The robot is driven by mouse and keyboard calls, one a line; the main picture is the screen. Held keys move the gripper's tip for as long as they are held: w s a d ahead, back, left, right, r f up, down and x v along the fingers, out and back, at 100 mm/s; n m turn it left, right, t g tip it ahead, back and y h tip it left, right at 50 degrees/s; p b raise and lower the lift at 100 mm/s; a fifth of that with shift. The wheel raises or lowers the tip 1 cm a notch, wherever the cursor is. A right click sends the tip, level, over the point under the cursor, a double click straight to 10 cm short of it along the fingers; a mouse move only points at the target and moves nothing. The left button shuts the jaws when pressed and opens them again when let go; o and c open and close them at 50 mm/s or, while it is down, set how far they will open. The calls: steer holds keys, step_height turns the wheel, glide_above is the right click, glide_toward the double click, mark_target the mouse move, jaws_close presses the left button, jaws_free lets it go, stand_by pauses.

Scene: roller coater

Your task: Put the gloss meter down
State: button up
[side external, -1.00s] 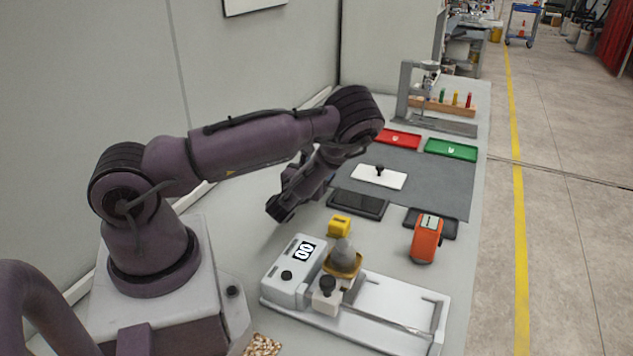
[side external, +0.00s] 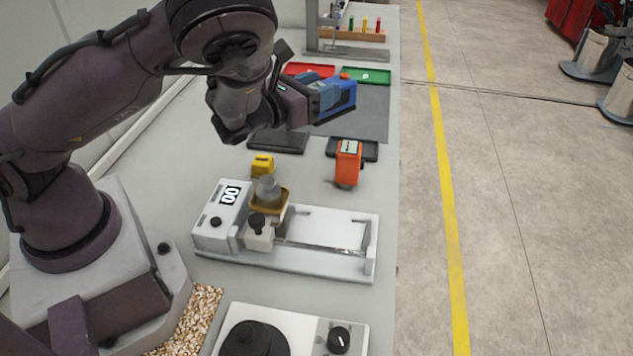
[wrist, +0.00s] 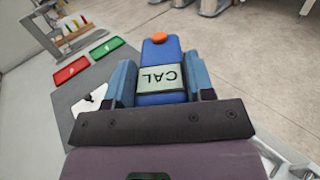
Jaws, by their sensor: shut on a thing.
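The gloss meter, a blue hand-held device (side external: 341,95) with an orange button, is in my gripper (side external: 318,97), clear of the bench in the side view. In the wrist view the meter (wrist: 160,52) sits between the two blue-grey fingers of my gripper (wrist: 162,80). The fingers are shut on its sides. Its display reads CAL, upside down in that view. The meter's underside is hidden. It hangs above the grey mat (side external: 368,112) and the dark pads in the side view; its exact height cannot be told.
A dark tray (side external: 277,142) and a dark pad (side external: 365,152) lie on the bench. An orange meter (side external: 347,165) stands at the pad's near edge. A yellow block (side external: 262,165) and white coater (side external: 325,235) are nearer. Red (side external: 308,70) and green (side external: 366,76) trays lie beyond.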

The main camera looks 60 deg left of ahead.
steer(key=d, duration=0.1)
steer(key=d+h, duration=0.1)
steer(key=d+m, duration=0.1)
steer(key=d, duration=0.1)
steer(key=shift+w+r+h, duration=0.1)
steer(key=shift+r+h, duration=0.2)
steer(key=shift+r, duration=0.1)
steer(key=shift+a, duration=0.15)
steer(key=s+a+f+n+y, duration=0.15)
steer(key=a+f, duration=0.35)
steer(key=a, duration=0.7)
steer(key=s+a+f+n+y, duration=0.15)
steer(key=a+f, duration=0.25)
steer(key=a, duration=0.9)
steer(key=shift+w+d+f+m+h, duration=0.2)
steer(key=shift+d+f+m+h, duration=0.25)
steer(key=shift+f, duration=0.65)
steer(key=shift+w+d+f+m+h, duration=0.2)
steer(key=shift+d+f+m+h, duration=0.3)
steer(key=shift+f, duration=0.65)
steer(key=shift+w+d+f+m+h, duration=0.25)
steer(key=shift+f+m+h, duration=0.3)
steer(key=shift+f, duration=0.55)
